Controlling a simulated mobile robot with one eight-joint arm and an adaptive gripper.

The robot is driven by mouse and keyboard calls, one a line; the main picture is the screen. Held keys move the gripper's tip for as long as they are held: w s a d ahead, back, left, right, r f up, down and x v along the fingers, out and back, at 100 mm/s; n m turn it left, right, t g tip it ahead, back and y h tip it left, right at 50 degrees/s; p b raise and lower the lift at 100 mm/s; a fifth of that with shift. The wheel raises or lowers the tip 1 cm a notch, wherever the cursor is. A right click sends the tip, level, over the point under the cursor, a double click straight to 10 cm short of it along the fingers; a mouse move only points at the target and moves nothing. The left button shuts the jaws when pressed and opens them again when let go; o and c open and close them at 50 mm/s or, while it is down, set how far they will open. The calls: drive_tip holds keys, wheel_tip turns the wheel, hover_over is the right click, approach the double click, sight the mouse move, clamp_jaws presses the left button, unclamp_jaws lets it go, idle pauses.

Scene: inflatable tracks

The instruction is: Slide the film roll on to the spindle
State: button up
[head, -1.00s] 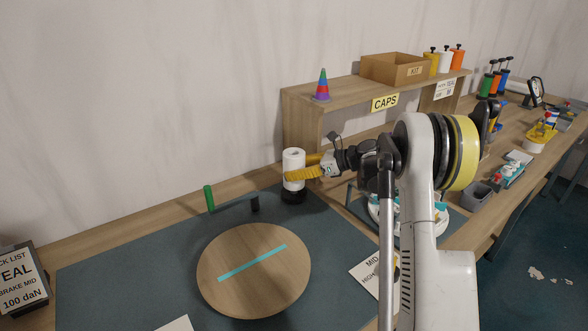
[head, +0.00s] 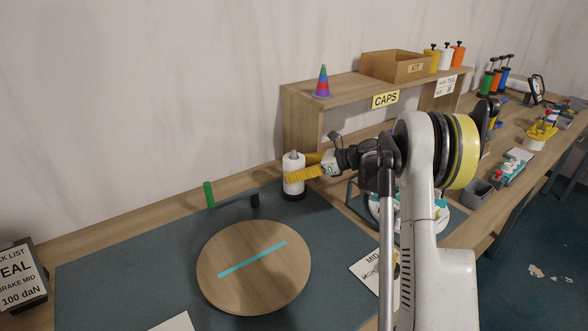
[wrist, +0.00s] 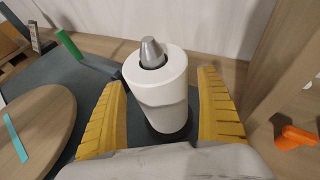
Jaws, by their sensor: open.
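The white film roll (head: 293,176) stands upright around the spindle (head: 293,155), whose grey tapered tip sticks out above the roll's top. In the wrist view the film roll (wrist: 160,95) sits low over the black base (wrist: 168,134), and the spindle tip (wrist: 151,52) shows in its core. I cannot tell whether the roll's bottom touches the base. My gripper (head: 303,168) is at the roll from the right. Its yellow fingers are open, one on each side of the roll, with small gaps in the wrist view (wrist: 165,105).
A brown turntable disc (head: 253,285) with a blue strip lies on the mat in front. A green-handled crank (head: 209,195) is left of the spindle. The wooden CAPS shelf (head: 350,100) stands behind and right, with a cone (head: 323,83) on it.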

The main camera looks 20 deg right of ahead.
drive_tip(key=v, duration=1.1)
drive_tip(key=shift+s+d+r, duration=0.15)
drive_tip(key=shift+s+d, duration=0.1)
drive_tip(key=shift+d, duration=0.05)
drive_tip(key=s+a+r+n+g+h, duration=0.25)
drive_tip(key=s+a+n, duration=0.35)
drive_tip(key=a, duration=0.3)
drive_tip(key=s+a+r+n+g+h, duration=0.1)
drive_tip(key=s+a+r+n+h, duration=0.15)
drive_tip(key=s+a+n, duration=0.6)
drive_tip(key=s+a+f+n+h, duration=0.1)
drive_tip(key=s+a+n+h, duration=0.1)
drive_tip(key=s+n, duration=0.4)
drive_tip(key=s+a+f+n+t+h, duration=0.1)
drive_tip(key=s+a+n, duration=0.3)
drive_tip(key=s, duration=0.7)
drive_tip(key=shift+f+n+h, duration=0.85)
drive_tip(key=shift+n+h, duration=0.05)
drive_tip(key=shift+n, duration=0.15)
drive_tip(key=shift+s, duration=0.15)
